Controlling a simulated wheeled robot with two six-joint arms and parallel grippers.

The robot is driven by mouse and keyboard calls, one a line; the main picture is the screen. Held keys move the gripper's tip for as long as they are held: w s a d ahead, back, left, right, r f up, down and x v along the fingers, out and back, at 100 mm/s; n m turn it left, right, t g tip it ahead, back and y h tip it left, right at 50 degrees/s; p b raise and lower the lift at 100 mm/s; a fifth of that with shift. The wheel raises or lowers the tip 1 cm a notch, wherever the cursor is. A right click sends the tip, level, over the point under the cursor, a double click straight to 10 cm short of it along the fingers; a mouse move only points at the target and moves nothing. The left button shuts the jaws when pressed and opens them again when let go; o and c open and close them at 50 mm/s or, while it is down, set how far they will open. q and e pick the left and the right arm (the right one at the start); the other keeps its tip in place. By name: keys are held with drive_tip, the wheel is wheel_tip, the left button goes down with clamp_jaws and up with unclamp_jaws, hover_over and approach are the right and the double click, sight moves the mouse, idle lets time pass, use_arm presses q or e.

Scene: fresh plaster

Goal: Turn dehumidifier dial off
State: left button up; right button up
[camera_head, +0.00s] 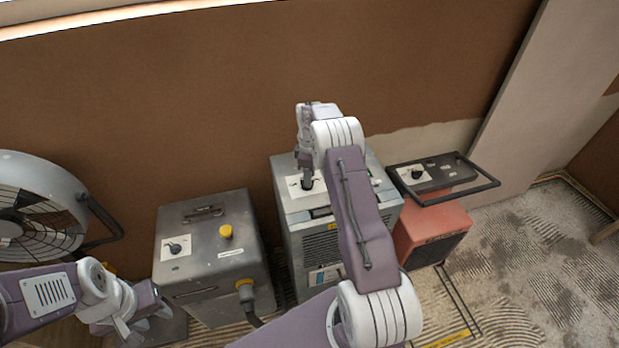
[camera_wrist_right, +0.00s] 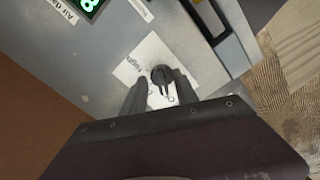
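The dehumidifier (camera_head: 285,180) is a grey box against the brown wall, in the middle of the head view. Its black dial (camera_wrist_right: 162,75) sits on a white plate (camera_wrist_right: 150,60) with "High" lettering, seen in the right wrist view. My right gripper (camera_wrist_right: 160,92) is at the dial, its two dark fingers apart, one on each side of the knob, with gaps showing. In the head view my right gripper (camera_head: 306,172) reaches down onto the dehumidifier's top and partly hides the dial. My left gripper (camera_head: 145,315) hangs at the lower left, away from the dehumidifier; its finger opening is unclear.
A grey box with a dial and yellow knob (camera_head: 225,231) stands to the left. A red heater (camera_head: 425,225) with a dark top and handle bar stands to the right. A large fan (camera_head: 35,205) is at far left. A green display (camera_wrist_right: 90,5) is near the dial.

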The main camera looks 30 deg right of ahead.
wheel_tip(320, 180, up, 8)
drive_tip(key=shift+b, duration=0.45)
